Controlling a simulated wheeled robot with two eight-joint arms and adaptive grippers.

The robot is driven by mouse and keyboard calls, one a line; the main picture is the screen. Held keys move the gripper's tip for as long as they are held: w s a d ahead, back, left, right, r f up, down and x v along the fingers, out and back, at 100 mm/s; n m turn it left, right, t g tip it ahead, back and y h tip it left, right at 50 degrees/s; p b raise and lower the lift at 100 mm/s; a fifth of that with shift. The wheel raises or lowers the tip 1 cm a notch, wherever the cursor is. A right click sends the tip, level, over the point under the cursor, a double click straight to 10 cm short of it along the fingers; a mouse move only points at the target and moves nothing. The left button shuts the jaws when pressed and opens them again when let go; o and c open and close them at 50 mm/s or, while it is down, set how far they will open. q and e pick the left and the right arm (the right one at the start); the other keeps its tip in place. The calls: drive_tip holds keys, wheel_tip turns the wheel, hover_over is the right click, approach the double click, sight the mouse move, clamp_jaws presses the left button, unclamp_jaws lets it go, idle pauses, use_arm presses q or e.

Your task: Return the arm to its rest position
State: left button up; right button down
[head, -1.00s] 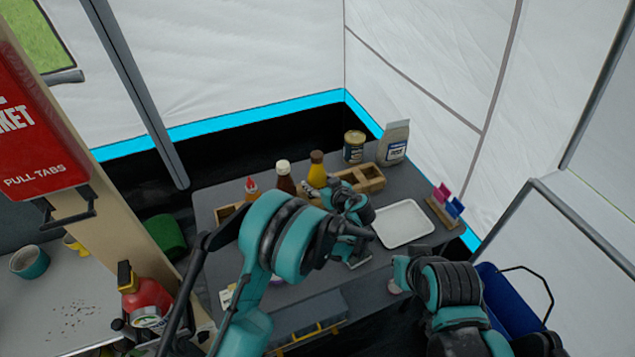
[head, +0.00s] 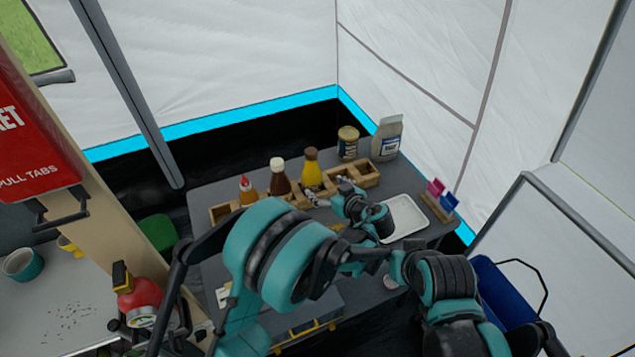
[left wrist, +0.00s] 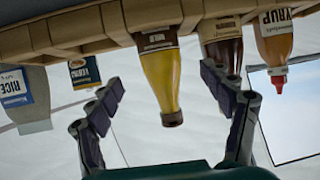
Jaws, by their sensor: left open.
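My left gripper (head: 332,190) is open over the table, near the front of the wooden condiment rack. In the left wrist view, which is upside down, its two fingers (left wrist: 161,80) are spread apart with nothing held between them. The yellow bottle (left wrist: 160,75) shows in the gap, beyond the fingers. My left arm (head: 285,255) is bent, with its big teal and black joint over the front of the table. My right arm (head: 445,290) is folded at the lower right; its gripper cannot be made out.
The wooden rack (head: 367,176) holds the yellow bottle (head: 311,170), a brown bottle (head: 279,178) and a red-capped bottle (head: 248,190). A jar (head: 347,143) and rice bag (head: 387,138) stand behind. A white tray (head: 405,217) lies right. A fire extinguisher (head: 140,298) stands left.

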use_arm(q)
drive_tip(key=s+a+r+m+g+h, duration=0.1)
drive_tip(key=s+a+r+m+g, duration=0.1)
drive_tip(key=s+a+r, duration=0.45)
drive_tip(key=s+a+r+m+g+h, duration=0.15)
drive_tip(key=s+a, duration=0.25)
drive_tip(key=a, duration=0.5)
drive_tip(key=s+a+m+h, duration=0.1)
drive_tip(key=s+a+h, duration=0.1)
drive_tip(key=s, duration=0.6)
drive_tip(key=s+a+m+h, duration=0.1)
drive_tip(key=s+a, duration=0.3)
drive_tip(key=s, duration=0.4)
drive_tip(key=shift+s+a+r+h, duration=0.2)
drive_tip(key=shift+s+h, duration=0.15)
drive_tip(key=shift+s, duration=0.05)
